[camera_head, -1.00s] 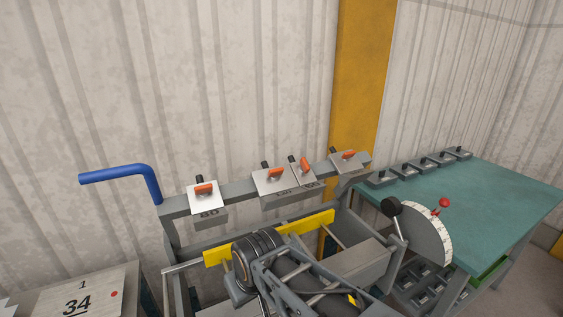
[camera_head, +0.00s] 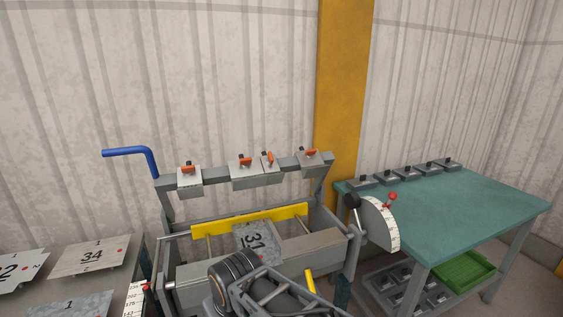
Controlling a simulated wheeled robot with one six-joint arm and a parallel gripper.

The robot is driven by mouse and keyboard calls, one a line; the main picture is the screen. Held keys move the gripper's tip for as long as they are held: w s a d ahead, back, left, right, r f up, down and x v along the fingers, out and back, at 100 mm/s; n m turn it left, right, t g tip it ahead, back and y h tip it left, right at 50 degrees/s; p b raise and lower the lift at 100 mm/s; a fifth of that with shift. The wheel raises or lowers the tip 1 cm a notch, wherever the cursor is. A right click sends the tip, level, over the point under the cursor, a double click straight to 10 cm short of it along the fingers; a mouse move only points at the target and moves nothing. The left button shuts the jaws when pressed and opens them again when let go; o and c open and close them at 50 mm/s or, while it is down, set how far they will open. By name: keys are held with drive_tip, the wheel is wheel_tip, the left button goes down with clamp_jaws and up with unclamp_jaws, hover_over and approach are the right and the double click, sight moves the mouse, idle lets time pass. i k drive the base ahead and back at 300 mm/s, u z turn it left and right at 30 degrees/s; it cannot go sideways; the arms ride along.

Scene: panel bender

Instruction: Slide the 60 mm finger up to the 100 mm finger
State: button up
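Several grey clamping fingers with orange levers sit on the upper beam (camera_head: 215,179) of the bender. The leftmost finger (camera_head: 190,181) stands apart, with bare beam on its right. A wider finger (camera_head: 243,174) and a narrow finger (camera_head: 269,170) sit close together near the middle. Another finger (camera_head: 309,161) is at the right end, apart from that pair. Their size marks are too small to read now, so I cannot tell which is the 60 mm or the 100 mm one. My arm shows at the bottom centre, below the beam; my gripper's fingertips are not visible.
A blue handle (camera_head: 128,153) rises at the beam's left end. A plate marked 31 (camera_head: 255,240) lies by the yellow bar (camera_head: 270,219). A dial (camera_head: 380,226) with a black-knobbed lever stands right, before a green table (camera_head: 455,200). Numbered plates (camera_head: 90,256) lie at left.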

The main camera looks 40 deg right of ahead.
sight(276, 175)
drive_tip(key=z, duration=1.5)
drive_tip(key=i, duration=0.15)
drive_tip(key=u, duration=0.8)
